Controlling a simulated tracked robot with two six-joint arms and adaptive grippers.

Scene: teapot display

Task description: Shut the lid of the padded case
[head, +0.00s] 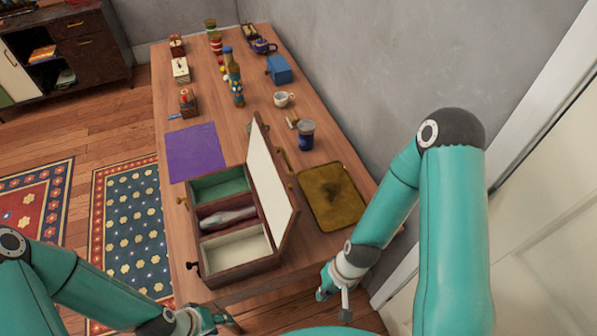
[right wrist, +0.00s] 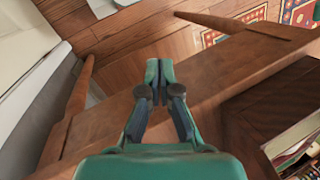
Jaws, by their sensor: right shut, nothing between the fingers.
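The padded case (head: 232,276) stands open on the near part of the wooden table. Its lid (head: 272,178) stands raised on the right side, its pale lining facing left. Inside are a green, a dark red and a cream compartment; a grey object (head: 228,217) lies in the dark red one. My right gripper (head: 334,296) is right of and nearer than the case, by the table's near right end, apart from the lid. In the right wrist view its fingers (right wrist: 160,72) are together and empty. My left gripper (head: 215,320) is at the bottom, below the case; its fingers are unclear.
A brown-gold tray (head: 334,195) lies right of the lid, with a dark blue jar (head: 306,135) beyond it. A purple cloth (head: 196,152) lies behind the case. A cup (head: 284,99), a blue box (head: 279,70) and several figures stand farther back. A wall borders the table's right.

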